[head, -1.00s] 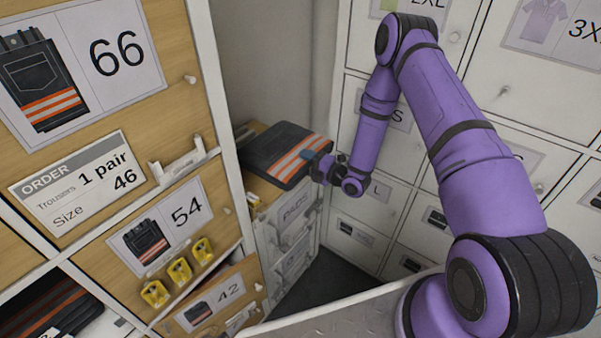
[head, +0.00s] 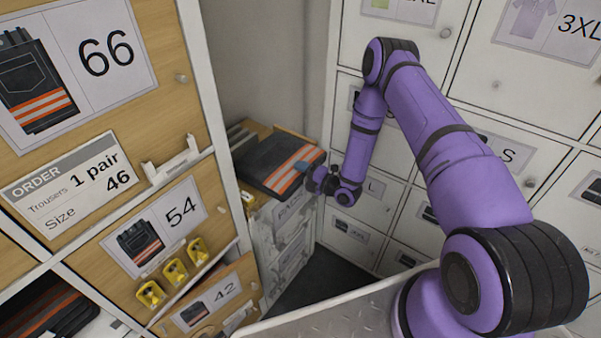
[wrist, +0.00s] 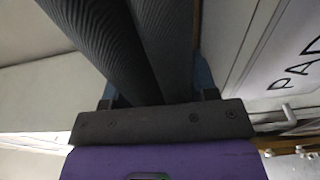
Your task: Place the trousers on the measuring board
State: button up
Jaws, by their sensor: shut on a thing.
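The trousers (head: 272,162), a folded dark bundle with orange and pale stripes, are at the top of the low cabinet in the back corner in the head view. My gripper (head: 308,176) is shut on their right end. In the wrist view the dark ribbed cloth of the trousers (wrist: 110,45) runs between my gripper's blue fingers (wrist: 158,88). A wooden surface (head: 262,189) shows under and around the trousers; I cannot tell if it is the measuring board, nor if the trousers touch it.
Wooden drawers (head: 185,160) stand close on the left. White lockers (head: 385,205) stand behind and right of my arm. An order card (head: 75,185) reads trousers, 1 pair, size 46.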

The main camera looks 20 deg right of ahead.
jog(key=o, duration=1.4)
jog(key=shift+c, duration=0.2)
